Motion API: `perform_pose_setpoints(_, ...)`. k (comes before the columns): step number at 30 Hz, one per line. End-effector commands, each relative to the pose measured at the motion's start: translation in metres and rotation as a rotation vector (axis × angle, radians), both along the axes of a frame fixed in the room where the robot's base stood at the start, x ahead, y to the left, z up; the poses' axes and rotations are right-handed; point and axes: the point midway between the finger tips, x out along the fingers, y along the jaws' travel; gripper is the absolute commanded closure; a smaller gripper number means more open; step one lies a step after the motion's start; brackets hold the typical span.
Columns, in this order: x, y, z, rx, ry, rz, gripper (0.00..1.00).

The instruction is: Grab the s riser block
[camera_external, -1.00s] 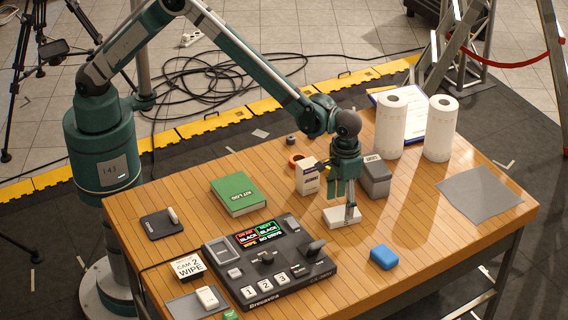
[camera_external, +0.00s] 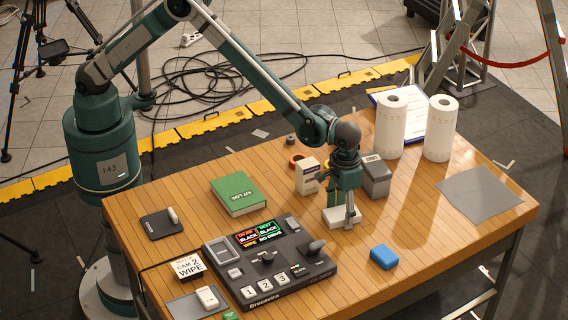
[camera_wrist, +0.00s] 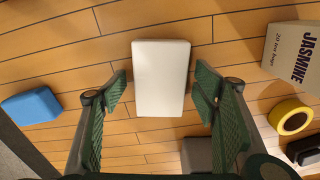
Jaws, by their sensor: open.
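A low white rectangular block (camera_external: 333,217) lies flat on the wooden table, directly below my gripper; no lettering on it can be made out, and I take it for the s riser block. In the wrist view the white block (camera_wrist: 161,75) lies between and ahead of the two green-padded fingers. My gripper (camera_wrist: 160,92) is open, with a gap to the block on both sides. In the external view my gripper (camera_external: 340,203) points down over the block, and one finger hides part of it. Contact cannot be told.
A blue block (camera_external: 384,256) lies at front right, a switcher console (camera_external: 270,262) at front left. Paper rolls (camera_external: 391,125) stand behind. The right tabletop is mostly clear.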

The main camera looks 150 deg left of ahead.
Motion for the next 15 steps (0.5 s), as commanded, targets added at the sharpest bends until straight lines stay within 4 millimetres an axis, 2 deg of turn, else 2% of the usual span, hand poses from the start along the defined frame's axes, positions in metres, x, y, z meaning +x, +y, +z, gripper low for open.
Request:
perform_pose_setpoints(1, 0.0000, 0.0000, 0.0000, 0.000, 0.000, 0.000, 0.44)
perform_pose_setpoints(7, 0.0000, 0.0000, 0.0000, 0.000, 0.000, 0.000, 0.71)
perform_pose_setpoints(15, 0.0000, 0.0000, 0.0003, 0.000, 0.000, 0.000, 0.72)
